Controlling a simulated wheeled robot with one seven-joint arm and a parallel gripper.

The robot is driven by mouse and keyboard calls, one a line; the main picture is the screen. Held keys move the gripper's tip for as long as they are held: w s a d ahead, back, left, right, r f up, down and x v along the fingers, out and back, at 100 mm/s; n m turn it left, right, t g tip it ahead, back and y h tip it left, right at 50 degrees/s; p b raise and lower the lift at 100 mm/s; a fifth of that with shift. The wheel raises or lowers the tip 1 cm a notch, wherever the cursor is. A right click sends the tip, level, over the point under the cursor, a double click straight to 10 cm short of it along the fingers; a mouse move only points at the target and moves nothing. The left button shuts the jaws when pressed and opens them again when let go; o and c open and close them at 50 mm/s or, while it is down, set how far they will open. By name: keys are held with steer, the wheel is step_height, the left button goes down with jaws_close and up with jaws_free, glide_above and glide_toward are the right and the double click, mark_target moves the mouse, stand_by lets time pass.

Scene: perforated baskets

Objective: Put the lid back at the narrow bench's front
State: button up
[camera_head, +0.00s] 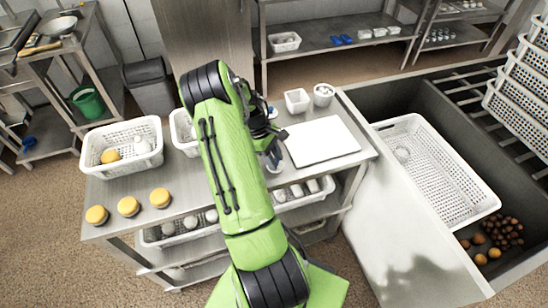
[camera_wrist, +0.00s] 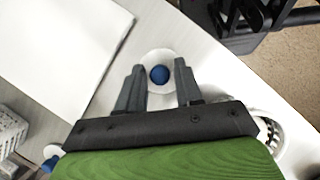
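A round, pale lid with a blue knob (camera_wrist: 159,74) lies on the metal bench close to its front edge, beside a white board. Its pale edge shows in the head view (camera_head: 275,166), partly hidden by my arm. My gripper (camera_wrist: 159,68) is open above the lid. The blue knob appears between the two fingertips, with a gap on each side, so nothing is gripped. In the head view my gripper (camera_head: 270,145) hangs over the bench, largely covered by my green arm.
The white board (camera_head: 320,140) lies right of the lid. White containers (camera_head: 297,100) stand behind it. Left on the bench are a perforated basket (camera_head: 121,145) and yellow round items (camera_head: 128,206). A sink with a white basket (camera_head: 430,170) is at right. Another blue-topped item (camera_wrist: 50,163) shows in the wrist view.

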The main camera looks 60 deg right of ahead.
steer(key=shift+o, duration=0.8)
steer(key=p+v, duration=0.2)
steer(key=v, duration=1)
steer(key=w+a+r+t, duration=0.2)
steer(key=w+a+r, duration=0.2)
steer(key=a+r, duration=0.3)
steer(key=w+a+r+t, duration=0.1)
steer(key=a+r+t, duration=0.15)
steer(key=a, duration=0.35)
steer(key=a+r+t, duration=0.1)
steer(key=a+r, duration=0.3)
steer(key=a, duration=0.2)
steer(key=s+a+r+t, duration=0.2)
steer(key=s+a, duration=0.3)
steer(key=a, duration=0.3)
steer(key=s+a+r+t, duration=0.2)
steer(key=s+a, duration=0.3)
steer(key=a, duration=0.4)
steer(key=shift+s+a+t, duration=0.25)
steer(key=shift+s+t, duration=0.05)
steer(key=shift+t, duration=0.05)
